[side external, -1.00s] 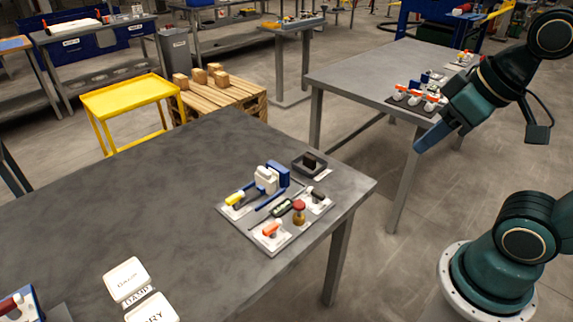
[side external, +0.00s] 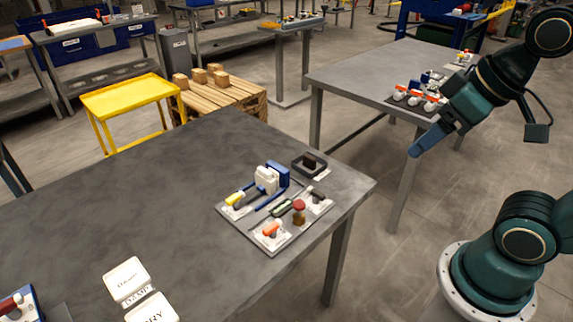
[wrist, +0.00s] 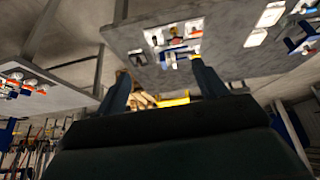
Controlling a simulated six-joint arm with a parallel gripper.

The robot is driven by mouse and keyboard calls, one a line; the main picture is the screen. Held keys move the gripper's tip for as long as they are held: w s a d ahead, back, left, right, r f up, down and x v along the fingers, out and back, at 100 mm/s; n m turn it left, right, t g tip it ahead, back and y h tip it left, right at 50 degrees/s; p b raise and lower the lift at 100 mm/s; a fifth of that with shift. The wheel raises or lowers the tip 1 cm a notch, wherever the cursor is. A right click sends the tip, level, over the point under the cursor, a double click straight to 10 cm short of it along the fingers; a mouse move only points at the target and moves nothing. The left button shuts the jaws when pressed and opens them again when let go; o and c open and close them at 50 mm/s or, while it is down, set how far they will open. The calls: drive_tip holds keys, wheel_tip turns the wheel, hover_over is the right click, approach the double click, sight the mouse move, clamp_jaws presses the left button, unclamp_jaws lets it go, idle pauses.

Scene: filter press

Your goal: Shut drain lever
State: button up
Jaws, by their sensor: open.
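The filter press board (side external: 243,236) lies on the near table, with a white and blue press block (side external: 266,180) at its back. A yellow-handled lever (side external: 235,199), an orange-handled lever (side external: 272,229) and a dark-handled lever (side external: 317,196) sit on it. A red-topped knob (side external: 299,207) stands between them. Labels are too small to read, so I cannot tell which is the drain lever. My gripper (side external: 417,150) is open and empty, in the air right of the board and well apart from it. The board also shows ahead in the wrist view (wrist: 167,43), with the fingers spread (wrist: 160,68).
A dark tray (side external: 310,164) sits behind the board. White cards (side external: 127,278) lie at the near table's front. A second table (side external: 365,70) with red and white parts stands behind my gripper. The air between gripper and board is clear.

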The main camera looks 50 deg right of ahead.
drive_tip(key=w, duration=0.1)
drive_tip(key=n+g, duration=0.6)
drive_tip(key=n, duration=1.2)
hover_over(316, 191)
wheel_tip(316, 191, down, 16)
drive_tip(key=shift+s+r, duration=0.1)
wheel_tip(316, 191, down, 14)
drive_tip(key=shift+r, duration=0.1)
drive_tip(key=c, duration=1)
